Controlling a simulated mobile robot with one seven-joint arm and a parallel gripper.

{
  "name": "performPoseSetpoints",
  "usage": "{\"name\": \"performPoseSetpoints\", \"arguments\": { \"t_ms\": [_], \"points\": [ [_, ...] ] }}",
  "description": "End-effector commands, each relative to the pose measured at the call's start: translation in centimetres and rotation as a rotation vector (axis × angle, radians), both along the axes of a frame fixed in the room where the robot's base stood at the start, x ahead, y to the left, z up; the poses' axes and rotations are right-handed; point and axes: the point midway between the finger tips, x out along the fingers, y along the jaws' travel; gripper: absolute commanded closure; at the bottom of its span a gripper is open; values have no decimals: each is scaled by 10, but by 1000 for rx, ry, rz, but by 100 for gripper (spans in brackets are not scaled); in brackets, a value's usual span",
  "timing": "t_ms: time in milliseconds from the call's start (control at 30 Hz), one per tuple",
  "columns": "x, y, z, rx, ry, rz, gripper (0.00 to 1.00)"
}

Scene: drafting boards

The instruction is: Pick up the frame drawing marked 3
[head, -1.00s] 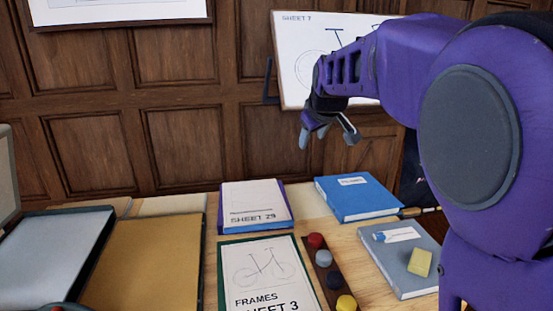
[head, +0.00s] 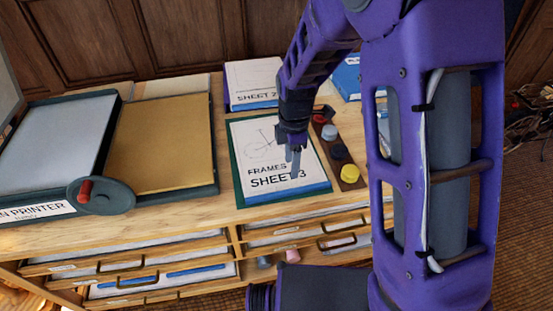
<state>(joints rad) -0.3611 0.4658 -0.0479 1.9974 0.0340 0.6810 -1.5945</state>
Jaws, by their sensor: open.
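The frame drawing marked "FRAMES SHEET 3" (head: 250,160) is a white sheet with a bicycle line drawing. It lies flat in a green-edged holder (head: 238,187) on the wooden cabinet top, with a blue strip along its near edge. My gripper (head: 293,158) points down over the right part of this sheet and hides some of the drawing and lettering. Its fingers are open, with nothing seen between them. I cannot tell whether the fingertips touch the sheet.
A stack marked as another sheet (head: 253,82) lies behind. A dark strip with coloured round pieces (head: 338,152) lies right of the sheet. A printer with a tan bed (head: 165,140) and a crank wheel (head: 100,195) stands left. Drawers (head: 150,270) are below the top.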

Motion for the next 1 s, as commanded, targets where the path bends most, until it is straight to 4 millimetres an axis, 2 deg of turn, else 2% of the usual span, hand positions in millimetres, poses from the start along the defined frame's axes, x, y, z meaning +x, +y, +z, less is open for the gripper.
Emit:
{"name": "performPoseSetpoints", "arguments": {
  "t_ms": [33, 100, 200, 467, 700, 800, 1000],
  "points": [
    [-1, 0, -14, -2, 5, -1, 46],
    [-1, 0, -27, -2, 5, -1, 46],
    [-1, 0, -40, -1, 2, -1, 46],
    [-2, 0, -58, 0, 1, 0, 46],
    [-8, 1, -93, -2, 2, -2, 46],
    [-7, 1, -100, 0, -1, -2, 46],
    [-7, 1, -100, 1, -2, -2, 46]
  ]
}}
